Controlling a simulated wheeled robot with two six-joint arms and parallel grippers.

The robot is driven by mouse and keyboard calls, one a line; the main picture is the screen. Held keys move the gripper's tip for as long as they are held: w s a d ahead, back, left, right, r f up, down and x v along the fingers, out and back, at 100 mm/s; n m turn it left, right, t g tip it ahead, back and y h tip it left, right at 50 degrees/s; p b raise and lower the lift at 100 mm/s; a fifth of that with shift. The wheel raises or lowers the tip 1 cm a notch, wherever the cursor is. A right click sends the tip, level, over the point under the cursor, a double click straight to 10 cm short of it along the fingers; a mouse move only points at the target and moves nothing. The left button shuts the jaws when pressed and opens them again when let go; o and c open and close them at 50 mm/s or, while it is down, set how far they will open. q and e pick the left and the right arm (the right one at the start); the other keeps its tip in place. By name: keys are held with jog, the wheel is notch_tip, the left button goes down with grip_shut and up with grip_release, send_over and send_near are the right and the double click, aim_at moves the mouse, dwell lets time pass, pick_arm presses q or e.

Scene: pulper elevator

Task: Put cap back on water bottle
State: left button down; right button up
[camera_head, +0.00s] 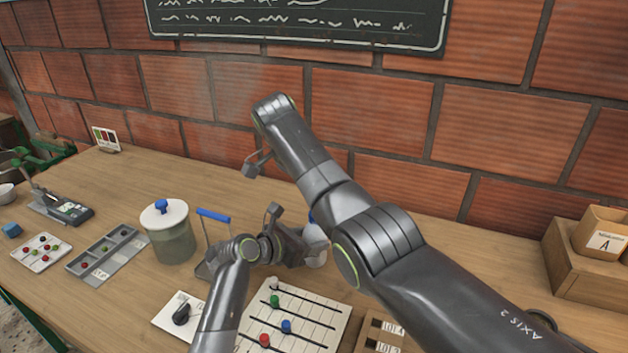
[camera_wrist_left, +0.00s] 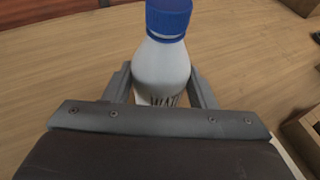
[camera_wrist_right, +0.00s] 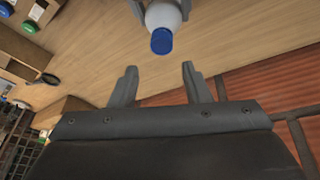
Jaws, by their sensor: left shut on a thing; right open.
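The white water bottle (camera_wrist_left: 161,68) stands between the fingers of my left gripper (camera_wrist_left: 159,82), which is shut on its body. The blue cap (camera_wrist_left: 168,16) sits on top of the bottle; I cannot tell how tightly. In the head view the bottle (camera_head: 315,247) is partly hidden behind my right arm, and my left gripper (camera_head: 296,245) reaches it from the left. In the right wrist view the bottle (camera_wrist_right: 166,16) and cap (camera_wrist_right: 161,41) show beyond the fingertips. My right gripper (camera_wrist_right: 157,82) is open and empty, apart from the cap.
A lidded jar (camera_head: 170,240) and a blue-handled item (camera_head: 213,216) stand left of the bottle. A white board with coloured knobs (camera_head: 310,312) lies in front. Boxes (camera_head: 590,255) stand at the right. A brick wall (camera_head: 390,120) rises behind the wooden table.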

jog(key=n, duration=0.5)
jog(key=shift+w+d+r+y, duration=0.1)
jog(key=shift+d+r+y, duration=0.05)
jog(key=shift+y, duration=0.15)
jog(key=n, duration=0.4)
jog(key=shift+r+n+g, duration=0.15)
jog(key=shift+n+g, duration=0.15)
jog(key=n, duration=0.3)
jog(key=shift+d+r+y, duration=0.1)
jog(key=shift+r+y, duration=0.05)
jog(key=shift+y, duration=0.25)
jog(key=n, duration=0.4)
jog(key=shift+w+r+n+y, duration=0.1)
jog(key=shift+r+n+y, duration=0.05)
jog(key=shift+n+y, duration=0.2)
jog(key=n, duration=0.4)
jog(key=shift+d+r+n+g+y, duration=0.15)
jog(key=shift+r+n+g+y, duration=0.1)
jog(key=shift+n+g, duration=0.1)
jog(key=n, duration=0.3)
jog(key=shift+r, duration=0.2)
jog(key=n, duration=0.4)
jog(key=shift+d+r+n+y, duration=0.1)
jog(key=shift+r+n+y, duration=0.2)
jog(key=shift+y, duration=0.1)
jog(key=n, duration=0.3)
jog(key=shift+r+g, duration=0.15)
jog(key=shift+g, duration=0.1)
